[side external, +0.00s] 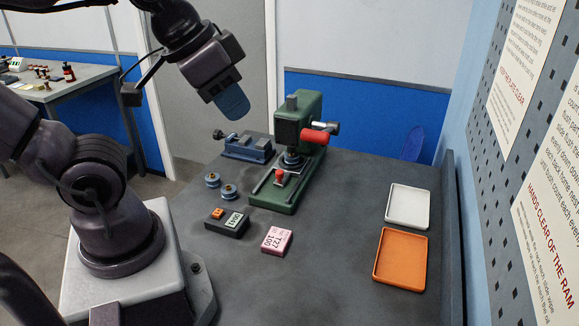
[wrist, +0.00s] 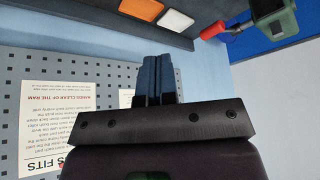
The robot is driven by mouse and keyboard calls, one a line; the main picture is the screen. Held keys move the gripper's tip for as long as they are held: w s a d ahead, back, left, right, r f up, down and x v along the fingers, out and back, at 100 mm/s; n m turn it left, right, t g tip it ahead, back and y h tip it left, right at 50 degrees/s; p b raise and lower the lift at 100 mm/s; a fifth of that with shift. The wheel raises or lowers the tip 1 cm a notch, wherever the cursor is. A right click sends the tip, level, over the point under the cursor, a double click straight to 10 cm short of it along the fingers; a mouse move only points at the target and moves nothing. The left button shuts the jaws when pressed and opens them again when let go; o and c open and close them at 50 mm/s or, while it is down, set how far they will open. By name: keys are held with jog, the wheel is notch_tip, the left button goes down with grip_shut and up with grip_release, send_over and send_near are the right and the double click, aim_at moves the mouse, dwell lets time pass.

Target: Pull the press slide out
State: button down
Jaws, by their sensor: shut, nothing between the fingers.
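The green press (side external: 305,137) stands on the grey bench in the side external view, with a red-gripped lever (side external: 315,136) at its head. Its slide (side external: 268,186) lies low at the front of the base between rails, with a small red knob (side external: 280,175) on it. I cannot tell how far out the slide is. My gripper (side external: 235,108) is up in the air to the left of and above the press, apart from it. Its blue fingers are shut and empty. In the wrist view the fingers (wrist: 158,80) are together, and part of the press (wrist: 273,18) shows at the top right.
A blue vise (side external: 247,149) stands left of the press. Two blue-grey spools (side external: 228,191), a black device (side external: 227,221) and a pink block (side external: 277,240) lie in front. A white tray (side external: 408,206) and an orange tray (side external: 401,258) lie at the right. Bench between is clear.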

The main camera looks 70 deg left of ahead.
jog(key=c, duration=1.3)
grip_release()
jog(key=shift+r, duration=0.25)
jog(key=o, duration=0.3)
notch_tip(320, 180, up, 4)
jog(key=shift+f, duration=0.15)
jog(key=n+g+y, duration=0.4)
jog(key=n, duration=1.1)
send_over(279, 172)
jog(key=d, duration=0.1)
jog(key=f, duration=3.2)
jog(key=shift+s+a+f, duration=0.15)
jog(key=shift+a+f, duration=0.05)
jog(key=shift+f, duration=0.05)
jog(key=shift+a+f+m, duration=0.25)
jog(key=shift+f+m, duration=0.05)
jog(key=shift+f, duration=0.35)
